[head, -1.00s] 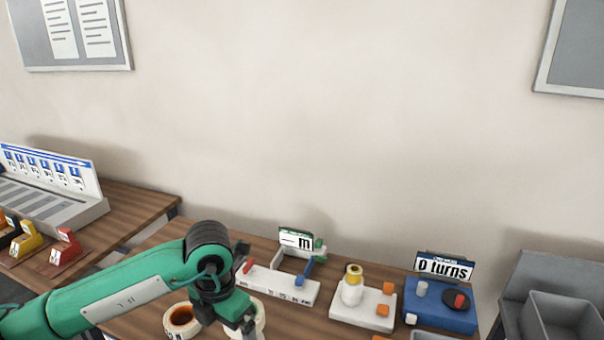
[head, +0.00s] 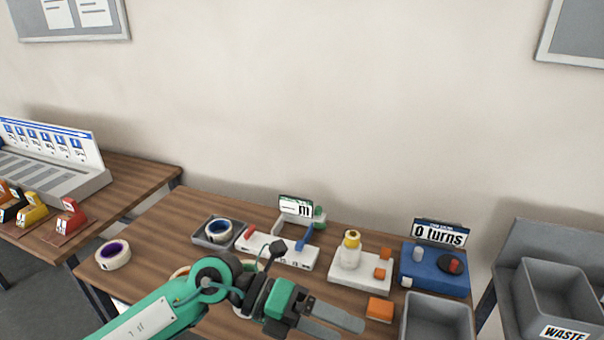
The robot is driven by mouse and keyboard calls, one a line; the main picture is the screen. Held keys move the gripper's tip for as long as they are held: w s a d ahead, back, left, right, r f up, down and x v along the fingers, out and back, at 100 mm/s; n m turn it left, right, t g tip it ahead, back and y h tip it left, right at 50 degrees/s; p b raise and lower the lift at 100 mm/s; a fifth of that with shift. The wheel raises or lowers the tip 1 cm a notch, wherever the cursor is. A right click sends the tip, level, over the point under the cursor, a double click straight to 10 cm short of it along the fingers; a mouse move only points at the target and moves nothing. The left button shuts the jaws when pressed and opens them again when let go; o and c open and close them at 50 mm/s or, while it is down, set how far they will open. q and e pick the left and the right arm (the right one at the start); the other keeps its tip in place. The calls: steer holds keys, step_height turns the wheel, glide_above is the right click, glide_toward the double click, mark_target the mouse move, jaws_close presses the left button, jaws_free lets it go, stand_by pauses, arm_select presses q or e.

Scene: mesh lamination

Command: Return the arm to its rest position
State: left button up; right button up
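My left arm comes in from the bottom left of the head view, low over the front of the wooden table (head: 150,228). Its gripper (head: 338,322) points right, with two grey fingers apart and nothing seen between them. It is left of a grey bin (head: 405,325) and in front of the white devices. My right gripper is not in view. My arm partly hides white rolls on the table behind it.
A purple-cored roll (head: 102,262) lies at left; a blue-cored roll (head: 212,238) sits in a grey tray. A WASTE bin (head: 530,300) is at right.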

arm_select(q)
step_height(320, 180, up, 8)
steer(key=w+r+n+t+h, duration=0.1)
steer(key=n+t+h, duration=0.3)
steer(key=n+h, duration=0.3)
steer(key=w+a+n+t+y, duration=0.1)
steer(key=w+a+n+t, duration=0.6)
steer(key=n+t, duration=0.7)
steer(key=w+a+f+n+t+y, duration=0.3)
steer(key=a+f+n+t+y, duration=0.1)
steer(key=a+f+n+y, duration=1.2)
steer(key=s+a+f+n+g+y, duration=0.2)
steer(key=s+f+g, duration=0.5)
steer(key=s+f, duration=0.35)
steer(key=s+a+f+n+g+y, duration=0.25)
steer(key=s+f+g, duration=0.55)
steer(key=s, duration=0.4)
steer(key=s+f+x, duration=0.1)
steer(key=s+x, duration=0.3)
steer(key=x, duration=1.2)
steer(key=s+d+f+x, duration=0.1)
steer(key=s+x, duration=0.2)
steer(key=x, duration=1.2)
steer(key=s+a+f+g, duration=0.1)
steer(key=s+a+f, duration=0.2)
steer(key=s+f, duration=1.6)
steer(key=shift+s+a+f+m+g, duration=0.25)
steer(key=shift+s+f+m+g, duration=0.1)
steer(key=shift+s, duration=0.1)
